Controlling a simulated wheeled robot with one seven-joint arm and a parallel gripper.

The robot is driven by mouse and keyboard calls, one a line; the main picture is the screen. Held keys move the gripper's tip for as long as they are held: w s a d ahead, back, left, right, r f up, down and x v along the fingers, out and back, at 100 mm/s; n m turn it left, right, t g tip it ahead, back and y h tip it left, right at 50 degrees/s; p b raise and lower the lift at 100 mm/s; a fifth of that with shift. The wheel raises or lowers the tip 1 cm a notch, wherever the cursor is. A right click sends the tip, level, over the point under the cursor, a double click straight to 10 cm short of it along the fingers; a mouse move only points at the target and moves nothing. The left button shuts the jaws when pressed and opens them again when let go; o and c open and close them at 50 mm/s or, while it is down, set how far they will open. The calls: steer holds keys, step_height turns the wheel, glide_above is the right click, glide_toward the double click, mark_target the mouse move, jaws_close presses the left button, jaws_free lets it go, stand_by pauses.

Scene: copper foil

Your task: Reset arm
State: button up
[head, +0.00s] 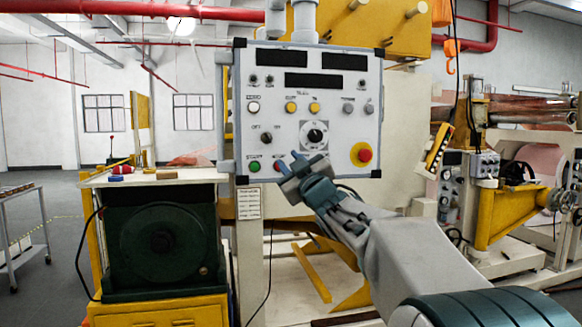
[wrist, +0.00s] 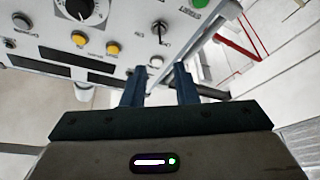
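My gripper (head: 290,166) is in front of the lower middle of a white control panel (head: 220,130), with my arm reaching in from the lower right. In the wrist view my gripper (wrist: 160,75) shows two dark blue fingers standing apart, with nothing between them. The panel (wrist: 130,12) appears upside down there, beyond the fingertips. A white button (wrist: 157,62) shows in the gap between the fingers, and a selector switch (wrist: 160,30) is above it. I cannot tell how far the fingertips are from the panel.
The panel carries a green button (head: 254,166), a central dial (head: 314,134) and a red emergency stop (head: 361,153) on yellow. A dark green machine (head: 160,240) stands at lower left. Yellow machinery (head: 505,212) with copper rolls is at right. Open floor lies at far left, beside a cart (head: 22,225).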

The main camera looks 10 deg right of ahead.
steer(key=s+f+m+g+h+p, duration=0.1)
steer(key=s+f+m+g+h, duration=0.25)
steer(key=s+f+g, duration=0.6)
steer(key=s+f+m+g+h+p, duration=0.1)
steer(key=s+f+m+g+h, duration=0.3)
steer(key=s+f, duration=1.05)
steer(key=s+a+f+m+g+y, duration=0.1)
steer(key=s+f+g, duration=0.1)
steer(key=s+f, duration=0.3)
steer(key=s+a+f+g+y+p, duration=0.1)
steer(key=s+a+f+g+y, duration=0.1)
steer(key=s+f, duration=0.4)
steer(key=shift+s+f+m+g, duration=0.2)
steer(key=shift+f+m+g, duration=0.15)
steer(key=shift+f+g, duration=0.25)
